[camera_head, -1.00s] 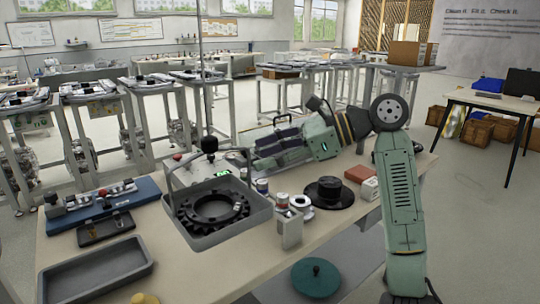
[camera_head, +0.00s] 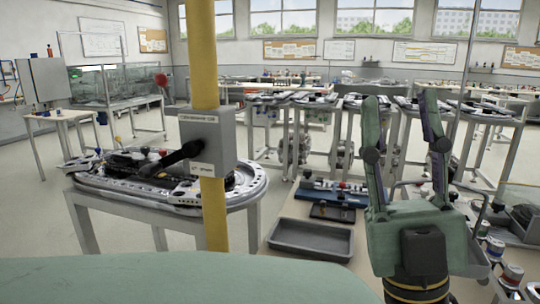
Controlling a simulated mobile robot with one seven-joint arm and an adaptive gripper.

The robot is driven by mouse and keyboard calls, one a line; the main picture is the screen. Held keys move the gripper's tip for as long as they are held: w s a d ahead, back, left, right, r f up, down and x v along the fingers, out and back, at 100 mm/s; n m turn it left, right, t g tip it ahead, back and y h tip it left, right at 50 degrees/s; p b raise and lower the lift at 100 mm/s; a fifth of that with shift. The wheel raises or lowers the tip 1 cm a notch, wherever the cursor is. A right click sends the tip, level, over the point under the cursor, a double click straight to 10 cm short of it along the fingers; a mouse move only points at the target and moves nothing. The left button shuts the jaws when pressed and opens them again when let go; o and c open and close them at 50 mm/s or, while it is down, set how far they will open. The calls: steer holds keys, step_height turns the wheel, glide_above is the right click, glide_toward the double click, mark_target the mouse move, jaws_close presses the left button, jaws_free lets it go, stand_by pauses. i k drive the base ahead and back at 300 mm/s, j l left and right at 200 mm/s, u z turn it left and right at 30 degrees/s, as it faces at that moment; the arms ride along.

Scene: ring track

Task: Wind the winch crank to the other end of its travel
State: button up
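A grey box (camera_head: 208,138) with small labels is mounted on a yellow post (camera_head: 203,50) at left of centre. A dark bar (camera_head: 182,154) runs from the box down to the left and looks like the crank arm. Its far end overlaps dark parts on the ring track behind, so I cannot tell where it ends. My gripper (camera_head: 402,108) is at the right, well apart from the box. It points up, with its two fingers spread and nothing between them.
The ring track (camera_head: 250,190) lies on a table behind the post. A workbench with a grey tray (camera_head: 312,238) and a blue fixture (camera_head: 335,193) stands between post and gripper. A red knob (camera_head: 161,80) shows left of the box. Floor is clear at far left.

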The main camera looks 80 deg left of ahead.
mark_target(191, 150)
steer(key=j+u, duration=0.1)
steer(key=u, duration=1.35)
steer(key=j+u, duration=0.1)
steer(key=j, duration=0.85)
steer(key=i+j, duration=0.15)
steer(key=j, duration=0.75)
steer(key=k+j+u, duration=0.4)
steer(key=k+j, duration=0.6)
steer(key=j, duration=0.15)
steer(key=i, duration=0.5)
